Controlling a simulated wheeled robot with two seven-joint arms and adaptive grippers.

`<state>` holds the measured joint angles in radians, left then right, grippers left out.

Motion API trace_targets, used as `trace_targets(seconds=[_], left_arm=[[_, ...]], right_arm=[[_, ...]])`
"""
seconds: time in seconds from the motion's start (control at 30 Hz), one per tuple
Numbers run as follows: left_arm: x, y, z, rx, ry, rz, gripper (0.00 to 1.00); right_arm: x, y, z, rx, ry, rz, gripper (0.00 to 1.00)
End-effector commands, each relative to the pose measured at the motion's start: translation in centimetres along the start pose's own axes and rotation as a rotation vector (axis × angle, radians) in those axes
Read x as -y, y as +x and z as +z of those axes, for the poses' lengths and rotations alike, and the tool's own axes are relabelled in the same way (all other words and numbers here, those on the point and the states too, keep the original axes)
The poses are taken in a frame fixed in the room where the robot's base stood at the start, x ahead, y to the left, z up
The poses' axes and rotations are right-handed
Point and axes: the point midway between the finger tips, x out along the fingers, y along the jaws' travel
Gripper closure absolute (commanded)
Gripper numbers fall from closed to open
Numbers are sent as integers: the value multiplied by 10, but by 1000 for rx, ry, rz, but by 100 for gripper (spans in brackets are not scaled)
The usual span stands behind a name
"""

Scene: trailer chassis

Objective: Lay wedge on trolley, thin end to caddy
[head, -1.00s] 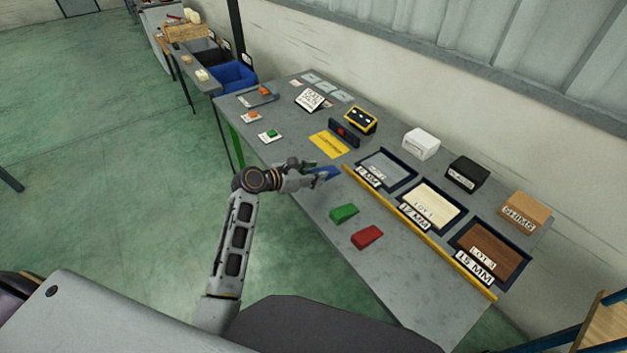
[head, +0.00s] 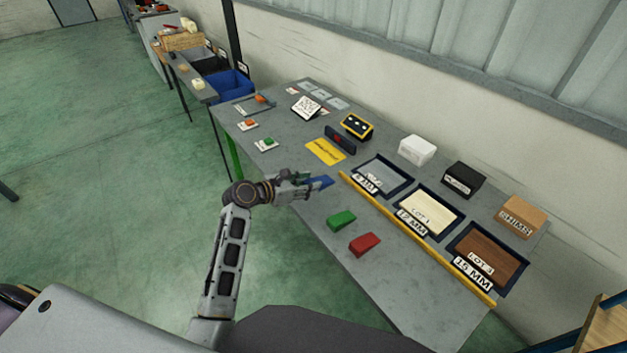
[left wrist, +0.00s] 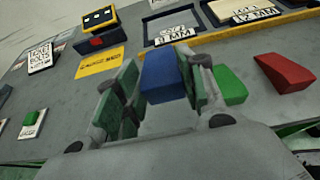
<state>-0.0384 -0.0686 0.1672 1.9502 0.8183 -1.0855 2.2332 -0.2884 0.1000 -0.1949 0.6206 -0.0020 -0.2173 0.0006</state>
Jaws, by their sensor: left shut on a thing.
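My left gripper (head: 307,185) is shut on a blue wedge (head: 321,182) over the left front part of the grey workbench (head: 385,290). In the left wrist view the blue wedge (left wrist: 160,75) sits between the green-padded fingers. Whether it touches the bench I cannot tell. A green wedge (head: 341,220) and a red wedge (head: 364,244) lie on the bench to the right of the gripper. I cannot make out a trolley or caddy with certainty. My right gripper is not in view.
A yellow rail (head: 416,238) runs before the lot trays (head: 430,208). A yellow sheet (head: 325,151), a dark block with a red mark (head: 341,141) and a black-and-yellow box (head: 356,126) stand behind the gripper. A blue bin (head: 229,86) is at the back left.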

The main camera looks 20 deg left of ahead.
Motion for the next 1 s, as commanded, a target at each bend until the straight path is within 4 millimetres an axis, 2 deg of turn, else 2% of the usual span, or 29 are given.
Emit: trace_targets(seconds=[0.4,0.7,1.0], left_arm=[[26,-60,-21,0,-32,66,86],[44,-102,-25,0,-46,111,86],[51,-120,-25,-1,-51,131,86]], right_arm=[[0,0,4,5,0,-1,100],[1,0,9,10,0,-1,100],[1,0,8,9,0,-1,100]])
